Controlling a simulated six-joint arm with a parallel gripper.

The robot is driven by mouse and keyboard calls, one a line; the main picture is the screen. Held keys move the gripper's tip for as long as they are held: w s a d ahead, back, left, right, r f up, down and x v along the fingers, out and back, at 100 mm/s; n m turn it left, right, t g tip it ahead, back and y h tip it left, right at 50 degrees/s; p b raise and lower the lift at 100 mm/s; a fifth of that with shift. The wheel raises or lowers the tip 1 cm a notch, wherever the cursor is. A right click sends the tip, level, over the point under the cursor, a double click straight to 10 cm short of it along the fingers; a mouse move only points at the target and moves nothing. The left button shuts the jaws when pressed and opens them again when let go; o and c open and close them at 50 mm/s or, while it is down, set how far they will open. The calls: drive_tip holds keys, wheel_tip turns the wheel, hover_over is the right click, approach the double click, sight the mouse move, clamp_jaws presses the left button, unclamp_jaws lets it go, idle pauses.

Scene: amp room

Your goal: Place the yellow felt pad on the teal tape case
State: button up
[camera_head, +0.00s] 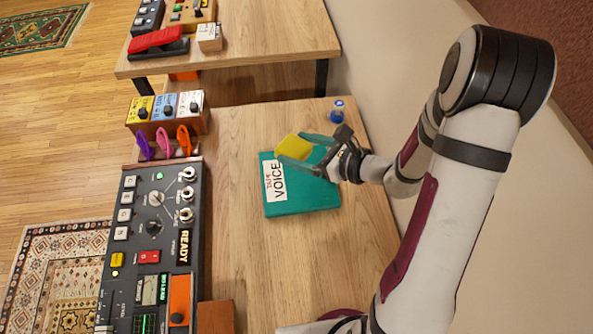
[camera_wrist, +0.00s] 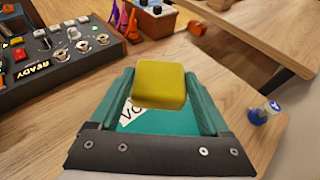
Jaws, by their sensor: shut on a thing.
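The yellow felt pad (camera_head: 294,147) is held between the fingers of my gripper (camera_head: 306,148), which is shut on it. In the wrist view the pad (camera_wrist: 160,85) sits between the two teal fingertips (camera_wrist: 160,92). The teal tape case (camera_head: 305,197) lies flat on the table, with a white label reading "VOICE". The pad is over the upper part of the case in the head view. The case also shows below the pad in the wrist view (camera_wrist: 165,122). My gripper hides part of the case's upper right. I cannot tell how large the gap between pad and case is.
A control console (camera_head: 150,240) stands left of the case. Pink, purple and orange clips (camera_head: 163,142) and several small knob boxes (camera_head: 167,107) stand at the upper left. A small blue-capped item (camera_head: 337,111) stands beyond my gripper. The wooden table (camera_head: 250,270) is clear below the case.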

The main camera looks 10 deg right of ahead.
sight(302, 179)
drive_tip(key=f, duration=1)
drive_tip(key=shift+w+d, duration=0.15)
drive_tip(key=shift+d, duration=0.25)
drive_tip(key=shift+f, duration=0.1)
